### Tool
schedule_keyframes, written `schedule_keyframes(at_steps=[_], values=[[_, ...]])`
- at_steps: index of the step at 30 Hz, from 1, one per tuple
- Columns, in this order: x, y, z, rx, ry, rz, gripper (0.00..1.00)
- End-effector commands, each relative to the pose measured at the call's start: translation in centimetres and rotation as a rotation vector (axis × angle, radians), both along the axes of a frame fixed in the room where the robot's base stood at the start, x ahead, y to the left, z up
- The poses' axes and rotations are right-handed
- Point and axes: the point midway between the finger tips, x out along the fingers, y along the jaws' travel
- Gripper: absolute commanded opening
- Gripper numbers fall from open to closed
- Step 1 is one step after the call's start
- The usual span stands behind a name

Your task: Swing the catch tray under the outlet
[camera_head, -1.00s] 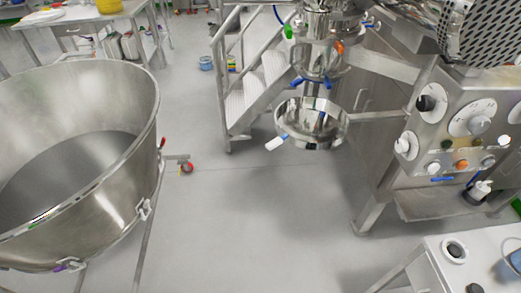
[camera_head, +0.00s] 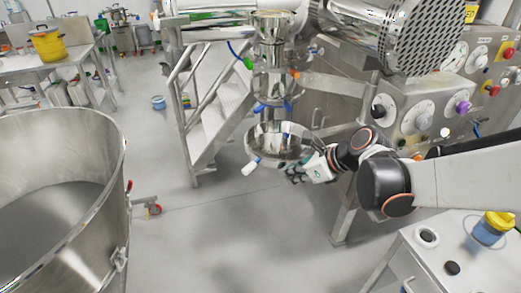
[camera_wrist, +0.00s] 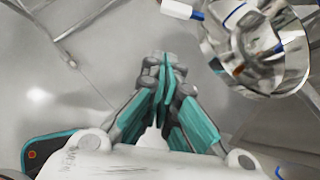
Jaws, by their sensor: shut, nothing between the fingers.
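The catch tray (camera_head: 266,151) is a round, shiny steel bowl on a side bracket. A white handle (camera_head: 251,167) with a blue collar sticks out from its front left. The steel outlet column (camera_head: 271,85) shows above the tray; I cannot tell whether the two line up. My gripper (camera_head: 287,174) is shut and empty beside the tray, in front of its lower right and to the right of the handle. In the wrist view the teal fingers (camera_wrist: 166,66) are together, with the tray (camera_wrist: 285,80) at upper right and the white handle (camera_wrist: 176,9) above, apart from the fingers.
A large steel bowl (camera_head: 110,190) stands at the left. Steps (camera_head: 205,110) rise behind the tray. A control panel (camera_head: 425,115) with knobs is at the right. A bench (camera_head: 400,265) with a yellow-capped jar (camera_head: 489,229) is at lower right. The middle floor is clear.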

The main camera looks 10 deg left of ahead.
Motion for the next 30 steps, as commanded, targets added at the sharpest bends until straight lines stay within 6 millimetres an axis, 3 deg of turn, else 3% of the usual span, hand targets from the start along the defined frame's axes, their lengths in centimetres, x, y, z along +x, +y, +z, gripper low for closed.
schedule_keyframes(at_steps=[7,20,30], values=[[0.6,1.6,-1.7,0.009,0.015,-0.007,0.0],[2.8,7.0,-7.6,0.008,0.012,-0.006,0.0],[4.2,10.2,-7.3,0.007,0.012,-0.007,0.0]])
